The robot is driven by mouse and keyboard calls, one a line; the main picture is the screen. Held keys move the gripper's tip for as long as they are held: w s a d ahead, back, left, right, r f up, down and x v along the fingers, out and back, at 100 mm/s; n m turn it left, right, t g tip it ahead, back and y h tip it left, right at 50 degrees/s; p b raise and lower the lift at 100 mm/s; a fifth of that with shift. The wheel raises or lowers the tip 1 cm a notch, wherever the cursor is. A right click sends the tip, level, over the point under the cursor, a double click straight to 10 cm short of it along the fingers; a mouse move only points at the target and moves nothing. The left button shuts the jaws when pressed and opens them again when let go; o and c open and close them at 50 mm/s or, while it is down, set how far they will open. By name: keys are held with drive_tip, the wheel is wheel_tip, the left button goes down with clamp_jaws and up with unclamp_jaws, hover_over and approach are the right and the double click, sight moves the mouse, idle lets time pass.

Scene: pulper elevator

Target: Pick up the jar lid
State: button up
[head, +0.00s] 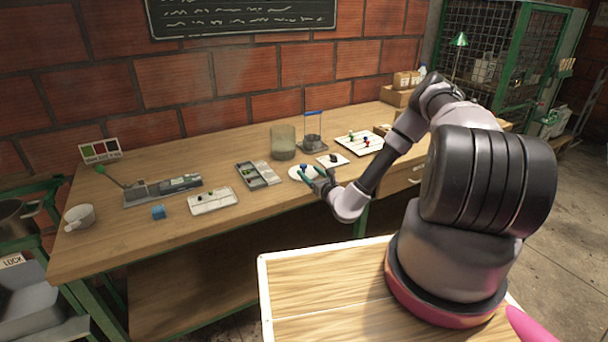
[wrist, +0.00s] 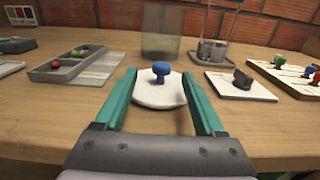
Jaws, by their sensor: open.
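The jar lid (wrist: 146,93) is a pale round disc with a blue knob (wrist: 161,70) on top. It lies on the wooden workbench in the wrist view, and it also shows in the head view (head: 295,172). My gripper (wrist: 161,88) is open, with one green finger on either side of the lid. The knob stands between the fingertips with clear space to both sides. In the head view my gripper (head: 318,181) reaches in over the bench's front edge. Whether the fingers touch the disc's rim cannot be told.
A glass jar (wrist: 161,32) stands just behind the lid. A divided grey tray (wrist: 78,62) is to the left. A white plate with a dark knob (wrist: 240,84) and a pegged board (wrist: 290,72) are to the right. A wire-framed stand (head: 313,136) is behind.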

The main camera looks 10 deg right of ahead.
sight(305, 167)
drive_tip(key=x, duration=0.6)
drive_tip(key=shift+d, duration=0.2)
clamp_jaws()
